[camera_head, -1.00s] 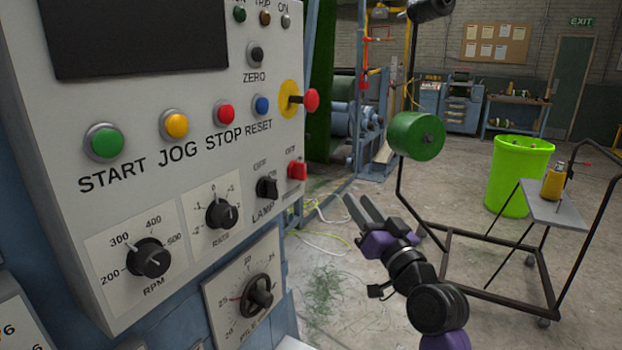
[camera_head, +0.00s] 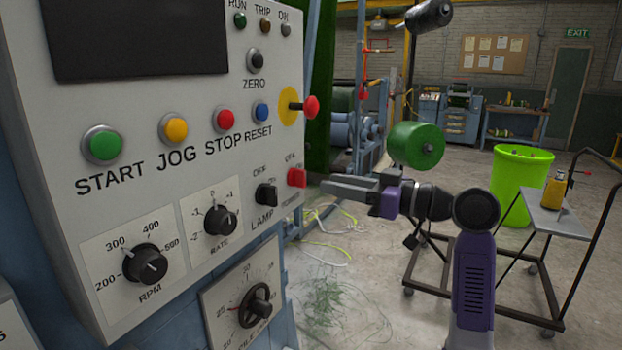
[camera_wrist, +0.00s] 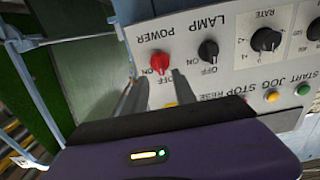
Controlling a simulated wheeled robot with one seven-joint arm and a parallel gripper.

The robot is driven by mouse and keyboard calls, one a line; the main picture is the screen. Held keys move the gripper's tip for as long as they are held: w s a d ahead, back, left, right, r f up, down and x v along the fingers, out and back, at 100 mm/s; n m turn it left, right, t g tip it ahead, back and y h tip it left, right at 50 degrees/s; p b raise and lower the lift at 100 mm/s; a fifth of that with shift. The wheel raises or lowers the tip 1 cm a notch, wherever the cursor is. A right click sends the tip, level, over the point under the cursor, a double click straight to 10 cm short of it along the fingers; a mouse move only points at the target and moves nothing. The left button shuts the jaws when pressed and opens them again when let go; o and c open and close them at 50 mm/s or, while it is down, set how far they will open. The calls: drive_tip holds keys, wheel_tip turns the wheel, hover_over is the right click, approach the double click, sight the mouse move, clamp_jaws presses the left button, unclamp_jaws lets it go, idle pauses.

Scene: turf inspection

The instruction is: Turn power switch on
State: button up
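The power switch (camera_head: 297,178) is a red rotary knob at the lower right edge of the grey control panel (camera_head: 90,235). It also shows in the wrist view (camera_wrist: 159,62), where the panel appears upside down, with POWER, ON and OFF printed around it. I cannot tell for certain which mark it points at. My gripper (camera_head: 326,187) is just right of the switch, its fingers pointing at the panel. In the wrist view my gripper (camera_wrist: 155,80) has its two fingers apart, with the switch just beyond the gap between the tips. It appears not to touch the switch.
The black lamp knob (camera_head: 265,194) is close beside the switch. RPM (camera_head: 147,264) and rate (camera_head: 221,221) knobs are further left. A wheeled cart (camera_head: 545,215) and green bin (camera_head: 520,185) stand right.

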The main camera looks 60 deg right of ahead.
sight(305, 178)
drive_tip(key=w, duration=0.4)
drive_tip(key=w+p, duration=0.1)
drive_tip(key=w, duration=0.1)
drive_tip(key=shift+w+a, duration=0.25)
drive_tip(key=shift+a, duration=0.05)
clamp_jaws()
